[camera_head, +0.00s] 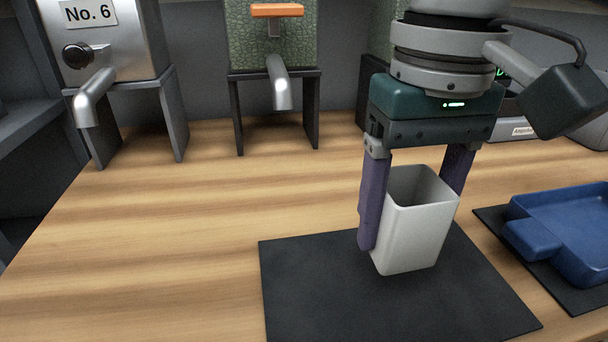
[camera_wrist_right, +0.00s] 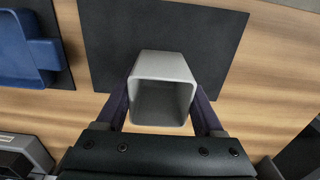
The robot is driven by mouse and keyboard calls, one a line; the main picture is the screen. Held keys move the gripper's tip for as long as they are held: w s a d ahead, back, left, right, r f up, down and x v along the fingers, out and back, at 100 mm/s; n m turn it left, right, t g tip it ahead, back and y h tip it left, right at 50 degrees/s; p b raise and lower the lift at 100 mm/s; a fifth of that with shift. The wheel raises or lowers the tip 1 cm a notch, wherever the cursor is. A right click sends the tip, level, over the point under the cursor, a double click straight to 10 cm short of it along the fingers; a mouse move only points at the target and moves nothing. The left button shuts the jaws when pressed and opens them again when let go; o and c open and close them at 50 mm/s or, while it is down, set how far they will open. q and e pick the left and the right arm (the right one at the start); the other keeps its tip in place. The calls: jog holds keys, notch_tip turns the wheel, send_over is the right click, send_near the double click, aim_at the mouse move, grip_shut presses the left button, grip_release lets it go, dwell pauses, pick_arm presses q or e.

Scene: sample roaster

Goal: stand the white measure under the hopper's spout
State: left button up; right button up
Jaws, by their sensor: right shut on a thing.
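The white measure (camera_head: 418,240) is an open-topped, tapered square cup. It is upright over the black mat (camera_head: 310,285), and I cannot tell whether its base touches the mat. My right gripper (camera_head: 410,210) is shut on it, with purple fingers on opposite sides; the far finger is partly hidden. The right wrist view looks into the measure (camera_wrist_right: 162,100), which seems empty. A green speckled hopper (camera_head: 238,40) with an orange handle has a metal spout (camera_head: 280,85) at the back. A steel hopper (camera_head: 135,30) marked "No. 6" has another spout (camera_head: 95,97). My left gripper is not in view.
A blue tray (camera_head: 570,220) lies on a dark mat at the right. A grey device (camera_head: 520,128) stands behind it. Dark stand legs (camera_head: 237,120) flank the green hopper's spout. The wooden table (camera_head: 190,215) is clear between the black mat and the hoppers.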

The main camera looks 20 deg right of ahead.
aim_at(396, 255)
notch_tip(396, 255, down, 5)
jog(key=shift+r+b, duration=0.15)
jog(key=shift+b, duration=0.4)
jog(key=o, duration=1.4)
